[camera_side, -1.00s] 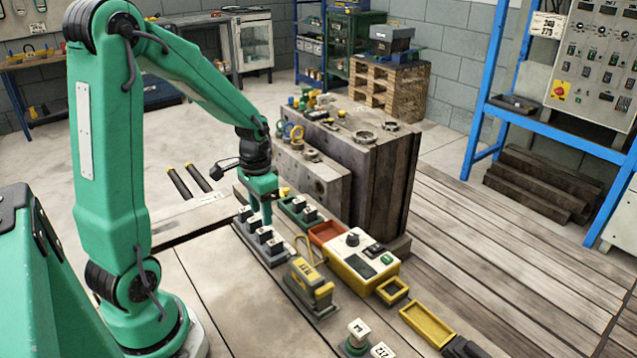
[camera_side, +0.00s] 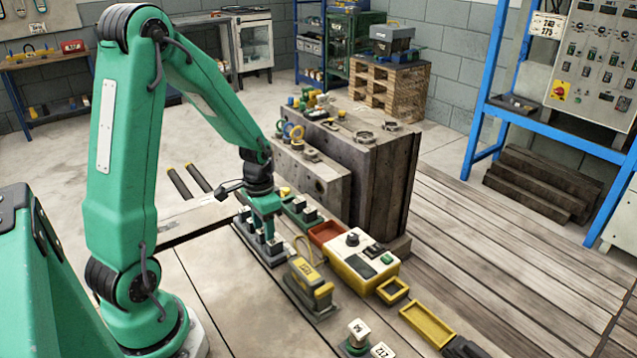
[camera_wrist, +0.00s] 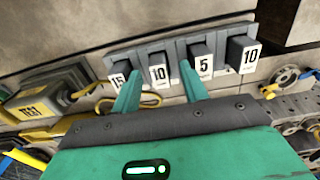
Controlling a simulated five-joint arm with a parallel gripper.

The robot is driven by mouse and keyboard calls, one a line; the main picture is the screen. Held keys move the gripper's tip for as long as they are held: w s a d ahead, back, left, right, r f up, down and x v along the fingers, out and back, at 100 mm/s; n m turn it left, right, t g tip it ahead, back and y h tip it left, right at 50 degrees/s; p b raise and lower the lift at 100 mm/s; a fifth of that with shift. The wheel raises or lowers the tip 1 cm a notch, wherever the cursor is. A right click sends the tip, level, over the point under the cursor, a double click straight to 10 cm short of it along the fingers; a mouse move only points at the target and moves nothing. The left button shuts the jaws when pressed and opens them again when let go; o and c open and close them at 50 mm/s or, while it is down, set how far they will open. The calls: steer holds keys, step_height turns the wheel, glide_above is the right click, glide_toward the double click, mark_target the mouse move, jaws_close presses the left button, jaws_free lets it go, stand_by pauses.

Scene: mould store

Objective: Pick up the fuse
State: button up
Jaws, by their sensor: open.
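A grey holder (camera_side: 277,262) bears a row of dark fuses with white number labels. In the wrist view the holder (camera_wrist: 185,39) carries fuses marked 15 (camera_wrist: 120,72), 10 (camera_wrist: 156,68), 5 (camera_wrist: 201,57) and another 10 (camera_wrist: 242,53). My gripper (camera_side: 266,228) is down at this row in the side view, hiding part of it. In the wrist view my gripper (camera_wrist: 160,72) is open, with its fingers on either side of the 10 fuse between 15 and 5. I cannot tell whether they touch it.
A yellow tester (camera_side: 309,280) stands close beside the holder. A yellow-and-white control box (camera_side: 362,266) and a red tray (camera_side: 325,233) are to the right.

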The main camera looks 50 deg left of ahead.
jaws_close()
steer(key=shift+r, duration=0.15)
steer(key=shift+r, duration=0.75)
steer(key=r, duration=0.1)
steer(key=d+r, duration=0.1)
steer(key=r, duration=0.1)
steer(key=s+d+r, duration=0.1)
steer(key=d+r, duration=0.5)
steer(key=d, duration=0.4)
steer(key=shift+d, duration=0.3)
steer(key=shift+r, duration=0.1)
